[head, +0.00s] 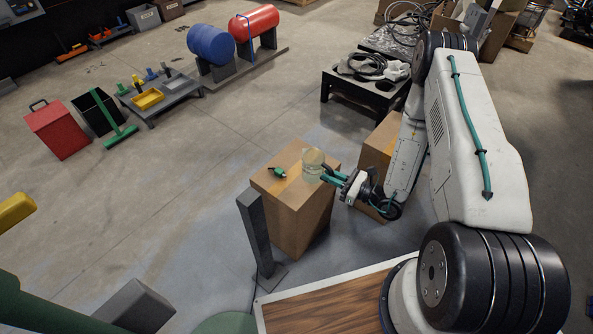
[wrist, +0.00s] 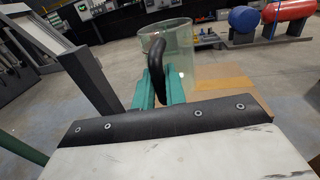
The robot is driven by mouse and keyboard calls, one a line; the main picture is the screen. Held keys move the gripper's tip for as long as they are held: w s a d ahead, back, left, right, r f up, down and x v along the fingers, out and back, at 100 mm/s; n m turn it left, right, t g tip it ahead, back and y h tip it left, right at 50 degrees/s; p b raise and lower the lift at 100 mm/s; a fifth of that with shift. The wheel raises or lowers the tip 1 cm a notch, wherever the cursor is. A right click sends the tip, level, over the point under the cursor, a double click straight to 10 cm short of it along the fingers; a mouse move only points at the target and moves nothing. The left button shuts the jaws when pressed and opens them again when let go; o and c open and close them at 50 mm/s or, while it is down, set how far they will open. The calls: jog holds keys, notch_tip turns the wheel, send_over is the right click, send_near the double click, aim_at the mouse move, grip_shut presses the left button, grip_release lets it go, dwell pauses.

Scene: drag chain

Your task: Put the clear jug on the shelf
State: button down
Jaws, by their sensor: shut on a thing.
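The clear jug (head: 312,168) is pale and see-through, over the right part of a wooden box top in the head view. In the wrist view the jug (wrist: 180,52) looks upright, with a black handle (wrist: 157,62) facing me. My gripper (head: 328,175) reaches it from the right. In the wrist view the teal fingers of my gripper (wrist: 158,88) are shut on this handle. I cannot tell whether the jug's base touches the box. No shelf can be made out for certain.
The wooden box (head: 290,205) also carries a small green and black object (head: 278,172). A grey upright post (head: 256,232) stands close to its left front. Another wooden box (head: 375,160) is at the right, beside my arm. Open floor lies to the left.

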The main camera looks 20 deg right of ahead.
jog(key=s+f, duration=0.4)
jog(key=shift+n+g+y, duration=0.3)
jog(key=shift+n+g, duration=0.1)
jog(key=w+a, duration=0.1)
jog(key=w, duration=0.9)
jog(key=w+a+f, duration=0.1)
jog(key=w, duration=0.3)
jog(key=shift+w+a+f, duration=0.1)
jog(key=shift+w+a, duration=0.2)
jog(key=shift+w, duration=0.1)
jog(key=shift+w+f, duration=0.15)
jog(key=shift+f, duration=0.75)
jog(key=shift+w+f, duration=0.15)
jog(key=shift+f, duration=0.7)
jog(key=shift+f, duration=0.15)
jog(key=c, duration=1.5)
grip_release()
jog(key=shift+o, duration=0.2)
